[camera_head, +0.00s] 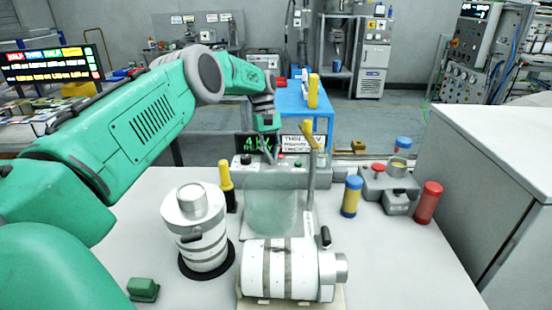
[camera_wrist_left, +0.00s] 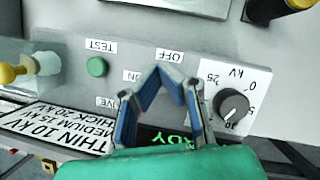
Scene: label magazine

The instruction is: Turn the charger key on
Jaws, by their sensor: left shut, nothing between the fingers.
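The grey charger panel (camera_head: 285,172) stands at the back of the white bench. In the left wrist view the panel (camera_wrist_left: 62,48) appears upside down, with OFF, ON and partly covered labels, a green TEST button (camera_wrist_left: 96,66) and a black kV dial (camera_wrist_left: 232,104). The charger key is not visible; my fingers cover the area beside the OFF and ON labels. My left gripper (camera_head: 270,155) is at the panel, and in the left wrist view its blue fingers (camera_wrist_left: 165,76) are shut and empty, left of the dial. I cannot tell whether they touch anything. My right gripper is not in view.
A white canister (camera_head: 200,235) and a lying white cylinder (camera_head: 280,268) occupy the front. A yellow-topped black handle (camera_head: 227,182) stands left of the panel. A blue-yellow cylinder (camera_head: 351,197) and a red cylinder (camera_head: 427,203) stand right. The bench is clear at front right.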

